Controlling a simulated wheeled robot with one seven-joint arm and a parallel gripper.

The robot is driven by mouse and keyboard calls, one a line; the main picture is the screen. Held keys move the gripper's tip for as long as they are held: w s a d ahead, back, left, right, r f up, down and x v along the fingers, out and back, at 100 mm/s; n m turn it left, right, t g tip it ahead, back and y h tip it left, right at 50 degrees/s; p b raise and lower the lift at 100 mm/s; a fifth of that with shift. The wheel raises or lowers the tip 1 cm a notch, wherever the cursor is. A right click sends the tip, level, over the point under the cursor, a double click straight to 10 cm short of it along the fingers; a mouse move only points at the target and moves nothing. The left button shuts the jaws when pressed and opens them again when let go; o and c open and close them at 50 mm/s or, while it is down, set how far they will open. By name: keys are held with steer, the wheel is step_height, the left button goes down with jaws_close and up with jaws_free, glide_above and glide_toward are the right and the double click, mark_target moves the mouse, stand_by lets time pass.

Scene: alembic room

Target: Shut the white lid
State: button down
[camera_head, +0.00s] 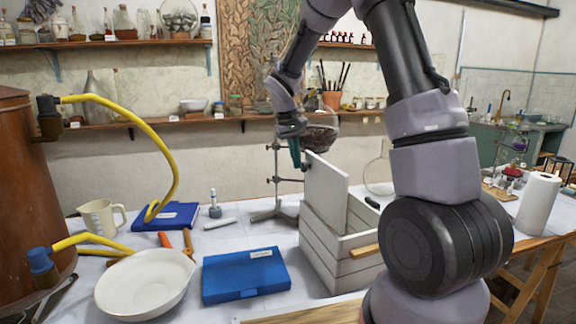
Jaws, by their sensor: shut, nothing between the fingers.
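The white lid (326,191) stands raised, close to upright, at the left side of a white slatted wooden box (318,250) on the table. The box stands right of the blue case, and its open top shows to the right of the lid. My gripper (295,152) is shut, with teal fingers pointing down, at the lid's upper left corner. I cannot tell whether the fingers touch the lid. My arm hides the box's right part.
A blue case (245,275) and a white bowl (146,284) lie left of the box. A metal stand (277,185) with a round flask (320,132) is behind the lid. A glass flask (380,172) stands behind the box. A paper roll (538,204) is at right.

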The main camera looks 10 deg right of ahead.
steer(key=w+d+f+y, duration=0.1)
steer(key=d+f+y, duration=0.2)
steer(key=d, duration=0.6)
steer(key=w+d+f+g+y, duration=0.1)
steer(key=d+f+y, duration=0.2)
steer(key=d, duration=0.6)
steer(key=shift+w+d+y, duration=0.2)
steer(key=shift+d+y, duration=0.15)
steer(key=shift+y, duration=0.45)
steer(key=shift+f, duration=0.15)
